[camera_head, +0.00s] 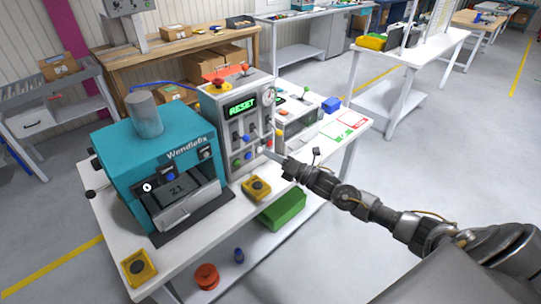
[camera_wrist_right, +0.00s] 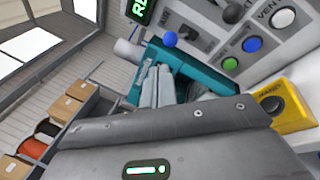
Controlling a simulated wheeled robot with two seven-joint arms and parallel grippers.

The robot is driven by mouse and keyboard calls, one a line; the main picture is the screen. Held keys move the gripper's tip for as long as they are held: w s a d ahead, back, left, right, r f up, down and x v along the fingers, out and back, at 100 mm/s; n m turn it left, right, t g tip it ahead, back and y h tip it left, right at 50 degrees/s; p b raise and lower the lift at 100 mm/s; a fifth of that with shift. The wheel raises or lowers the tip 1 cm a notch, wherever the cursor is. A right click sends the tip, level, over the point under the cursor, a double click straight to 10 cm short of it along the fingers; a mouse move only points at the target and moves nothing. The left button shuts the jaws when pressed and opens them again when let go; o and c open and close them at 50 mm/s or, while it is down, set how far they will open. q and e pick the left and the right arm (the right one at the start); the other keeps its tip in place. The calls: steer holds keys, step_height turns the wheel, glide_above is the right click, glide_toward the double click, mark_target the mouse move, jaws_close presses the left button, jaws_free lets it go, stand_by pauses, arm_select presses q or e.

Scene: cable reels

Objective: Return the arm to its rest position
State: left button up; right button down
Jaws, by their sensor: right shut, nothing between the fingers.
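My right arm comes in from the lower right in the head view. Its gripper (camera_head: 268,152) is shut and empty, just in front of the lower right of the grey control panel (camera_head: 238,108). I cannot tell whether it touches the panel. The panel's green display reads RESET. My left gripper is not in view.
The teal Wendlefix machine (camera_head: 160,150) stands left of the panel on a white table (camera_head: 222,228). Yellow button boxes (camera_head: 257,187) sit at the table's front. A green box (camera_head: 283,210) lies on the lower shelf. Open grey floor (camera_head: 440,150) extends to the right.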

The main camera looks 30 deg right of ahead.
stand_by(0.4)
